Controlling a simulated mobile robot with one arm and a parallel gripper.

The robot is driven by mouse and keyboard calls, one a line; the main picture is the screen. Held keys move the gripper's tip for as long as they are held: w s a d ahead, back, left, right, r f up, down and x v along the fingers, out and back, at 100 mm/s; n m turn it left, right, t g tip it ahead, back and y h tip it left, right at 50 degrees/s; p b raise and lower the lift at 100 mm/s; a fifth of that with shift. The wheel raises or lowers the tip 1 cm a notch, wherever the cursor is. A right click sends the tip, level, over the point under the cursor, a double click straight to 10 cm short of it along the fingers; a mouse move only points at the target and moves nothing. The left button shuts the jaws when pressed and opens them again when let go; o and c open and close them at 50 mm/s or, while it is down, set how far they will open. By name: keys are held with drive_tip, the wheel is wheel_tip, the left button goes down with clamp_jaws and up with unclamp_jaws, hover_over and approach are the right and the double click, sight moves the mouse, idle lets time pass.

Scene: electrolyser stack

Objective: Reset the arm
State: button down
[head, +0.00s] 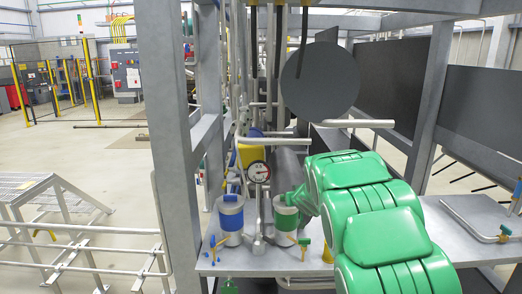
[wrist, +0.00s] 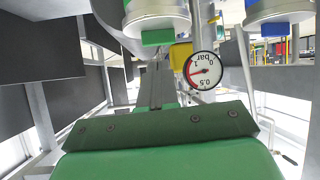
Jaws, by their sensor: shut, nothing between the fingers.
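My green arm reaches from the lower right of the head view toward the gauge and the two canisters. In the wrist view my gripper (wrist: 157,88) shows as grey fingers closed together with nothing between them. It points toward the pipework, and the round pressure gauge (wrist: 204,71) appears upside down just right of the fingers. In the head view the gauge (head: 258,172) sits on a vertical pipe, left of my arm's far end. My fingers cannot be made out in the head view.
A blue-banded canister (head: 230,219) and a green-banded canister (head: 285,220) stand near my arm's end. Small valves lie on the metal shelf (head: 262,263). A steel post (head: 168,120) rises at left, and a grey disc (head: 320,80) hangs above. Open floor lies beyond the left railings.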

drive_tip(key=s+d+r+g+h, duration=0.2)
drive_tip(key=s+d+r, duration=0.25)
drive_tip(key=s, duration=0.75)
drive_tip(key=s+d+r+g+h, duration=0.3)
drive_tip(key=s+d, duration=0.2)
drive_tip(key=s, duration=0.6)
drive_tip(key=s+a+f+g+y, duration=0.1)
drive_tip(key=s+a+g, duration=0.1)
drive_tip(key=s, duration=1.2)
drive_tip(key=s+a+m+g+y, duration=0.1)
drive_tip(key=s+a+g, duration=0.1)
drive_tip(key=s, duration=1.2)
drive_tip(key=s+a+f+m+g+y, duration=0.1)
drive_tip(key=s+g, duration=0.3)
drive_tip(key=s, duration=1)
drive_tip(key=shift+s+a+f, duration=0.35)
drive_tip(key=shift+s+a, duration=0.05)
drive_tip(key=shift+a, duration=0.5)
